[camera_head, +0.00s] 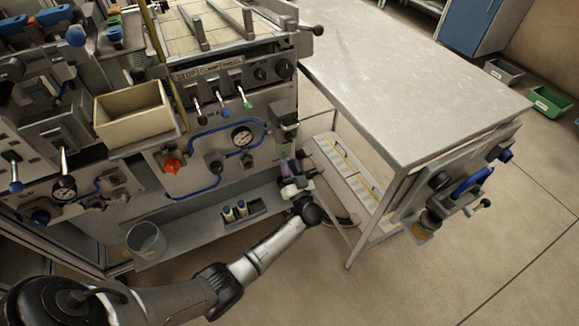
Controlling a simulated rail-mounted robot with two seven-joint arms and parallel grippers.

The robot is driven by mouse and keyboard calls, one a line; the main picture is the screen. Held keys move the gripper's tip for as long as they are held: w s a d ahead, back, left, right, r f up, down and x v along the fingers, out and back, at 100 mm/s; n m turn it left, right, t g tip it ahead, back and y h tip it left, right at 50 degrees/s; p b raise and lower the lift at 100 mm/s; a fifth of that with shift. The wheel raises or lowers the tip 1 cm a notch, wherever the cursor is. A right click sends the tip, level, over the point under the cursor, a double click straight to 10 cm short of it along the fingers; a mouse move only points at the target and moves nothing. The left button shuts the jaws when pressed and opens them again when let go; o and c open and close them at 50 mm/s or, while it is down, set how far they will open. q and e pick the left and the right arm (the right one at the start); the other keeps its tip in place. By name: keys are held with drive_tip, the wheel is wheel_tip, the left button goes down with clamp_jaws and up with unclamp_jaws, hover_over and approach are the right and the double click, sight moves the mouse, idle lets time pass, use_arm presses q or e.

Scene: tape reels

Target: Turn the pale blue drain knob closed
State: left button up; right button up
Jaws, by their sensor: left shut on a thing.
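My left arm reaches in from the bottom left to the lower right corner of the machine's front. My left gripper (289,170) is at that corner, beside the side table's leg. It is shut on a small part there, which appears to be the pale blue drain knob. The jaws cover most of this part, so its turn angle cannot be read. My right gripper is not in view.
The panel carries a red knob (172,165), a gauge (242,136), blue pipes and several levers. A bucket (146,242) and small bottles (234,211) stand on the low ledge. The metal side table (420,90) is close on the right. Open floor lies in front.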

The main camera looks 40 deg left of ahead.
use_arm(q)
drive_tip(key=shift+c, duration=0.9)
drive_tip(key=shift+n+g+y+b, duration=0.35)
drive_tip(key=shift+n+g, duration=0.75)
drive_tip(key=shift+n, duration=1)
drive_tip(key=o, duration=0.9)
drive_tip(key=shift+o, duration=0.2)
drive_tip(key=shift+d, duration=0.1)
drive_tip(key=p+v, duration=0.2)
drive_tip(key=v, duration=1.1)
drive_tip(key=shift+d+f+p, duration=0.3)
drive_tip(key=shift+s, duration=0.1)
